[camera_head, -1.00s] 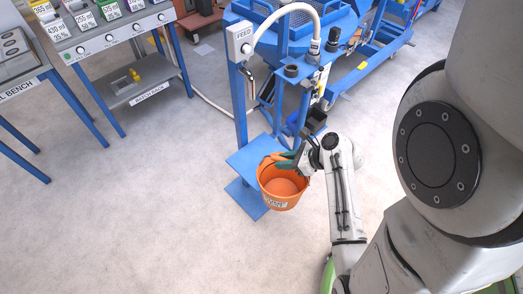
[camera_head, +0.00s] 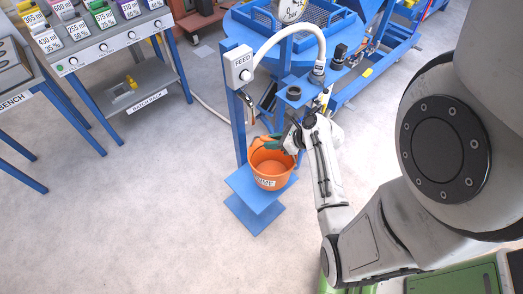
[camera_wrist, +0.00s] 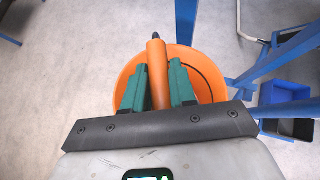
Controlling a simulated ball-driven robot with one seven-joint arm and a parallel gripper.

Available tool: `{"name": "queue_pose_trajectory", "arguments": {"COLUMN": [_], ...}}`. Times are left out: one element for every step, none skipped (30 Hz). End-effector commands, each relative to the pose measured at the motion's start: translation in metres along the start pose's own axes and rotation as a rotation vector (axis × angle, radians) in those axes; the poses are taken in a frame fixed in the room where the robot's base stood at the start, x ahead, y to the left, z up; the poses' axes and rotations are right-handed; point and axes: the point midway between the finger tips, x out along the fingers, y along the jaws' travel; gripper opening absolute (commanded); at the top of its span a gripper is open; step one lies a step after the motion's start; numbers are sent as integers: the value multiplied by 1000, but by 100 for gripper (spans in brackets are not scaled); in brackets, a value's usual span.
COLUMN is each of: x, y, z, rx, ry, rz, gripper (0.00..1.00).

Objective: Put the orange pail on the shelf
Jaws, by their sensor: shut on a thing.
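The orange pail (camera_head: 268,172) is upright at the blue shelf (camera_head: 246,190), a small flat plate on the feed stand. In the head view the pail overlaps the shelf's far part; I cannot tell whether its bottom touches the plate. My gripper (camera_head: 281,143) is at the pail's upper side. In the wrist view my gripper (camera_wrist: 157,85) has its green fingers on both sides of the pail's orange handle (camera_wrist: 157,70), shut on it. The pail's rim (camera_wrist: 200,62) shows behind the fingers. The pail's underside is hidden.
A blue post with a FEED box (camera_head: 239,67) and a white hose rises behind the shelf. The blue machine (camera_head: 300,30) stands behind. A bench with a batch rack (camera_head: 140,95) is at the left. The floor in front is clear.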

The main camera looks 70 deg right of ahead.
Motion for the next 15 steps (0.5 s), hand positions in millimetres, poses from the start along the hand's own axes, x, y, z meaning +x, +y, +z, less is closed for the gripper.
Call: {"name": "queue_pose_trajectory", "arguments": {"x": [13,20,29,35,41,48,52,56,60,63,64,66,68,71,76], "y": [-2,-3,-5,-5,-6,-8,-8,-8,-9,-10,-10,-10,-10,-10,-11], "z": [-2,-5,-7,-9,-10,-11,-13,-13,-14,-15,-15,-16,-16,-17,-18], "rx": [1,2,2,2,2,1,1,1,2,1,1,1,1,0,0], "ry": [-1,0,0,-1,-1,-1,-1,-1,-1,-2,-2,-2,-1,-1,-1], "rz": [2,2,1,1,0,0,-1,0,-1,-2,-2,-1,-1,0,0], "gripper": [0,0,0,0,0,0,0,0,0,0,0,0,0,0,0]}}
